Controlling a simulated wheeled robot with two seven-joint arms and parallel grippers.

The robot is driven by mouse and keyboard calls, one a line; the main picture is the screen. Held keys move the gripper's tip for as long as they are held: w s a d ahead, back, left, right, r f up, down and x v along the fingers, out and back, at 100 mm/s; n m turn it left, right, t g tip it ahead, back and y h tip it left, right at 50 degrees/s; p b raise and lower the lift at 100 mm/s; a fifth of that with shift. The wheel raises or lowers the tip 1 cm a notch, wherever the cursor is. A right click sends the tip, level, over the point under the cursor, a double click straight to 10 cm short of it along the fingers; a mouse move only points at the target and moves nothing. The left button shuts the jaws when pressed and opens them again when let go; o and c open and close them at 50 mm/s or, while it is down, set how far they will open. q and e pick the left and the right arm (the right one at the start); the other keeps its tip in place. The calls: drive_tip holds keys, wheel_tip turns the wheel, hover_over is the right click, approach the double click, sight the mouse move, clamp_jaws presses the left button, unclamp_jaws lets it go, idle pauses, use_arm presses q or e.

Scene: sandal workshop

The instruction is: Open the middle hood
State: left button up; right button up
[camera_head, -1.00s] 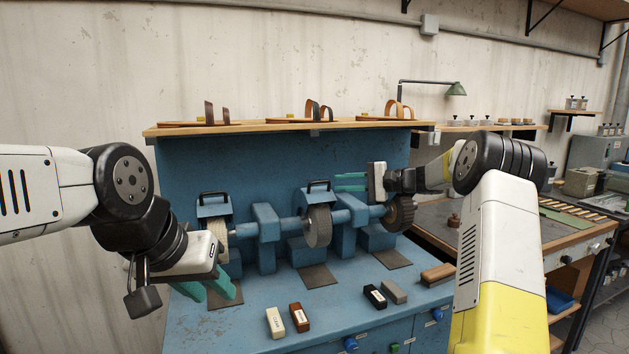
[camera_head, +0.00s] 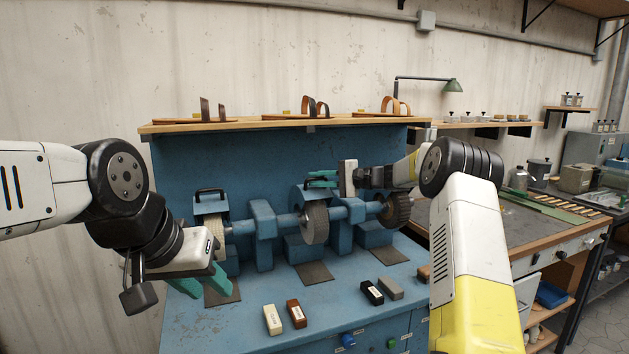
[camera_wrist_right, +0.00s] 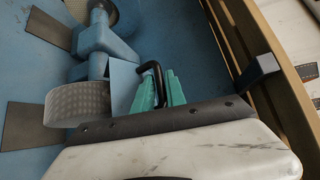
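The middle hood (camera_head: 299,198) is a blue box behind the middle grey wheel (camera_head: 315,223). In the right wrist view the hood (camera_wrist_right: 122,86) shows as a light blue panel beside the wheel. Its black handle (camera_wrist_right: 152,66) stands between the teal fingers of my right gripper (camera_wrist_right: 160,80). The fingers look parted, one on each side of the handle; contact is unclear. In the head view my right gripper (camera_head: 320,178) covers most of that handle. My left gripper (camera_head: 200,285) is open and empty, low at the left above the bench.
A left hood (camera_head: 209,203) with a black handle stands over a pale wheel. A dark brush wheel (camera_head: 395,210) is at the right. A wooden shelf (camera_head: 230,126) with sandals runs above. Several small blocks lie on the blue bench (camera_head: 215,328).

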clamp_jaws()
idle(1.1)
drive_tip(key=w+r, duration=0.1)
drive_tip(key=w, duration=0.1)
drive_tip(key=w+a+r, duration=0.1)
drive_tip(key=w+r, duration=0.1)
drive_tip(key=w+a+r, duration=0.1)
drive_tip(key=w+r, duration=0.1)
drive_tip(key=shift+w, duration=0.3)
drive_tip(key=shift+o, duration=1.1)
unclamp_jaws()
